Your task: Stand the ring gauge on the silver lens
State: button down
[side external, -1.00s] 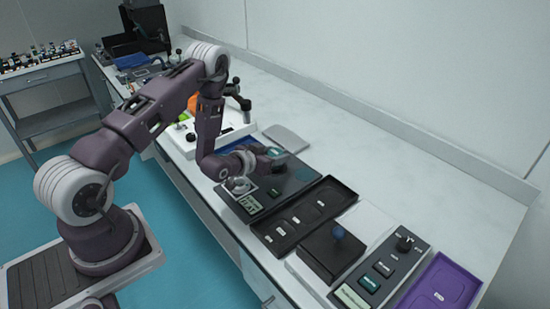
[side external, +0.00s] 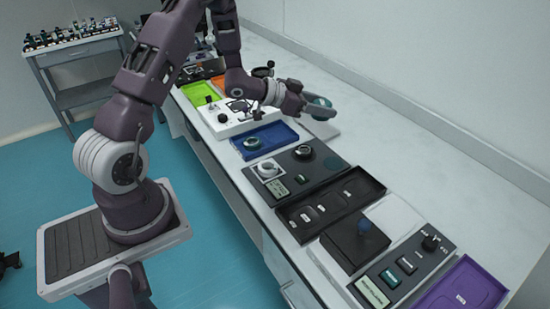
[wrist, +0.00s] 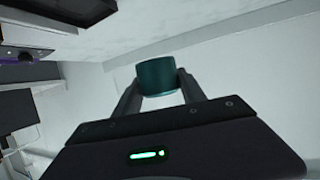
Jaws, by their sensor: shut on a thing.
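My gripper (side external: 308,107) is raised above the far side of the bench and shut on a teal round piece (side external: 321,101). In the wrist view this piece (wrist: 157,77) is a short dark-teal cylinder between both fingertips. It may be the ring gauge; no hole through it is visible. On the black board, a silver ring-shaped piece (side external: 267,169) sits on a white square. A dark round piece with a pale rim (side external: 303,152) sits behind it. I cannot tell which of these is the silver lens. My gripper is apart from both.
A blue tray (side external: 280,133) holding a dark round piece (side external: 252,142) lies left of the board. The bench's back strip is clear.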

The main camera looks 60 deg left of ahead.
jog(key=s+m+g+h, duration=0.2)
jog(key=s+m+h, duration=0.2)
jog(key=m+g+h, duration=0.4)
jog(key=m+g, duration=0.1)
send_over(268, 166)
notch_tip(268, 166, down, 4)
jog(key=shift+m, duration=0.3)
notch_tip(268, 166, down, 10)
jog(key=shift+r, duration=0.2)
jog(key=shift+f, duration=0.2)
jog(key=c, duration=0.7)
grip_release()
jog(key=shift+o, duration=0.2)
jog(key=shift+r, duration=0.1)
